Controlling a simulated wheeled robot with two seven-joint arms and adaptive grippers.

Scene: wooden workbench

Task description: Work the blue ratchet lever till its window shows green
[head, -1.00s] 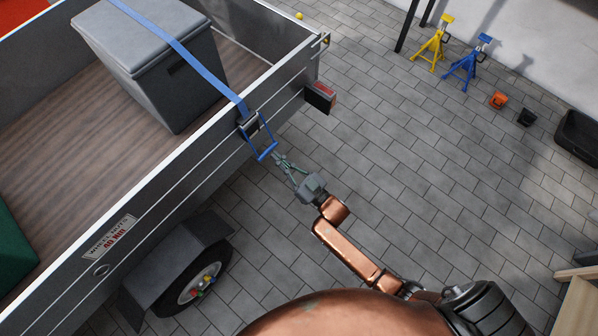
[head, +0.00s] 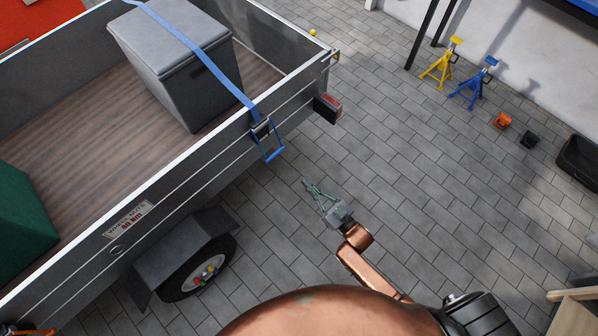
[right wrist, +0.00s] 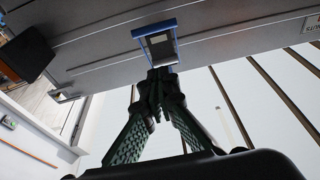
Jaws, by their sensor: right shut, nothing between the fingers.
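The blue ratchet lever (head: 273,152) hangs out from the ratchet on the outer side of the grey trailer wall, below the rim. A blue strap (head: 205,60) runs from it up over the grey box. My right gripper (head: 306,182) is shut and empty, its fingertips apart from the lever, to its lower right. In the right wrist view, the lever's blue frame (right wrist: 137,36) is just beyond the shut green-grey fingers (right wrist: 158,78). The window's colour is too small to tell.
The grey box (head: 170,60) stands on the trailer's wooden floor (head: 90,110). A red tail light (head: 330,102) sticks out right of the ratchet. A wheel (head: 205,270) is below. The paved floor (head: 420,180) right of the trailer is clear up to the jack stands (head: 442,65).

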